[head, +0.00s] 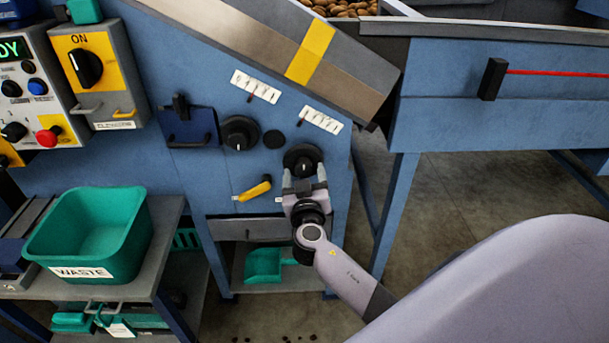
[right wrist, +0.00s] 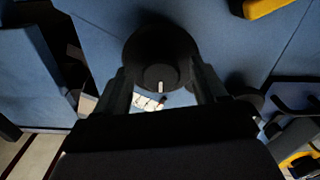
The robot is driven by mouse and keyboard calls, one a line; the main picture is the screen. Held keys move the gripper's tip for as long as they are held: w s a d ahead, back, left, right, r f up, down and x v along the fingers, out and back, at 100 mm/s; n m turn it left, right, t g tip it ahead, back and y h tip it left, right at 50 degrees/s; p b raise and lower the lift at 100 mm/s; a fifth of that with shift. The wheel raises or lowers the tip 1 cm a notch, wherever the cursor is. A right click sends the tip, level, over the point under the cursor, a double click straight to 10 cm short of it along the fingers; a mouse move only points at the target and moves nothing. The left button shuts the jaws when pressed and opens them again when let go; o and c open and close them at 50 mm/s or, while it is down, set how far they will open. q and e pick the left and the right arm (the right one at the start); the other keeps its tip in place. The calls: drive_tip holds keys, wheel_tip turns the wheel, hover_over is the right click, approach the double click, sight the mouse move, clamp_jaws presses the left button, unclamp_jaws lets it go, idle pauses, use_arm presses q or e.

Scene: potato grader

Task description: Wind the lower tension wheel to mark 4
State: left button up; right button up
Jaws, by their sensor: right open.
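The lower tension wheel (head: 303,155) is a round black wheel on the blue machine panel. A white scale plate (head: 322,119) sits just above it; its numbers are too small to read. My right gripper (head: 304,171) is open in front of the wheel, with its fingers at the wheel's lower edge. In the right wrist view the wheel (right wrist: 160,45) lies ahead, and its hub with a white line shows between the open fingers (right wrist: 160,80). I cannot tell whether the fingers touch it. My left gripper is out of view.
A similar black wheel (head: 240,133) with its own scale plate (head: 255,86) is at upper left. A yellow handle (head: 252,188) sits close to the gripper's left. A green waste bin (head: 90,235) stands on a side shelf. A control box (head: 98,75) is farther left.

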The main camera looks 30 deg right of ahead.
drive_tip(key=c, duration=1.1)
drive_tip(key=shift+o, duration=0.2)
